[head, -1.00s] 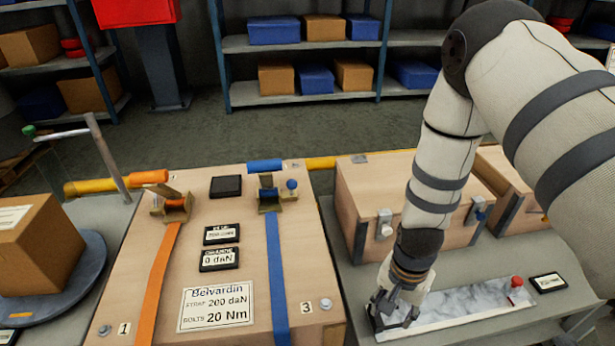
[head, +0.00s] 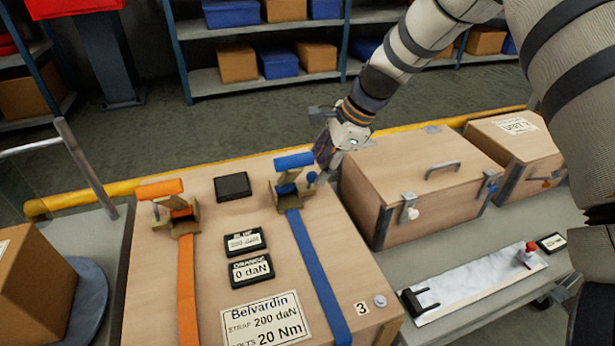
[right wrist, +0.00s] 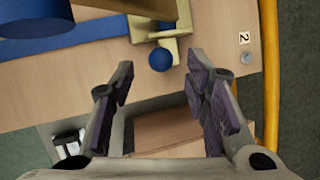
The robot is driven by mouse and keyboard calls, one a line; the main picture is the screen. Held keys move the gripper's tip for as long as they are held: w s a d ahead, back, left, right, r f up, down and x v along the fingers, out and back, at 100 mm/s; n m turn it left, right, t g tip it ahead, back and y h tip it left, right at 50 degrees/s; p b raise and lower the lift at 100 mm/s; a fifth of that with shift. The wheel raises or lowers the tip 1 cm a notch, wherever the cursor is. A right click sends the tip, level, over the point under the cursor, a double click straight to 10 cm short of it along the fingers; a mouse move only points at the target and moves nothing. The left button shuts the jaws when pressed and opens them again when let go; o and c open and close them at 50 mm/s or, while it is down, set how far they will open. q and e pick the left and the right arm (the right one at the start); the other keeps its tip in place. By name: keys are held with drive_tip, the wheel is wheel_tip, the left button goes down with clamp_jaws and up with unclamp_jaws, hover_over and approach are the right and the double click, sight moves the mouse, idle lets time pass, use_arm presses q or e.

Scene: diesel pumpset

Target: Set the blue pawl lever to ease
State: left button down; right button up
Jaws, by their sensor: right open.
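The blue strap's brass ratchet (head: 291,196) sits on the crate top, with its blue handle (head: 294,160) at the far side. The pawl lever's blue ball knob (head: 311,177) stands at the ratchet's right side. In the right wrist view the knob (right wrist: 160,59) lies just beyond the fingertips, roughly centred between them, beside the ratchet frame (right wrist: 177,17). My right gripper (head: 323,148) is open and empty, just behind and right of the knob. In the right wrist view its two fingers (right wrist: 160,85) are spread apart with nothing between the pads. My left gripper is out of view.
An orange ratchet (head: 178,218) and strap are on the crate's left. Two small displays (head: 250,269) lie between the straps; the orange one reads 0 daN. A latched wooden box (head: 425,187) stands close on the right. A yellow rail (head: 220,165) runs behind.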

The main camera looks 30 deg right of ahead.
sight(314, 173)
drive_tip(key=x, duration=0.4)
drive_tip(key=shift+w+a+f, duration=0.1)
drive_tip(key=shift+w+f, duration=0.05)
drive_tip(key=shift+f, duration=0.2)
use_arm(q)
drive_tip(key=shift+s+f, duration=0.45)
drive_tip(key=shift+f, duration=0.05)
use_arm(e)
clamp_jaws()
use_arm(q)
drive_tip(key=shift+b, duration=0.3)
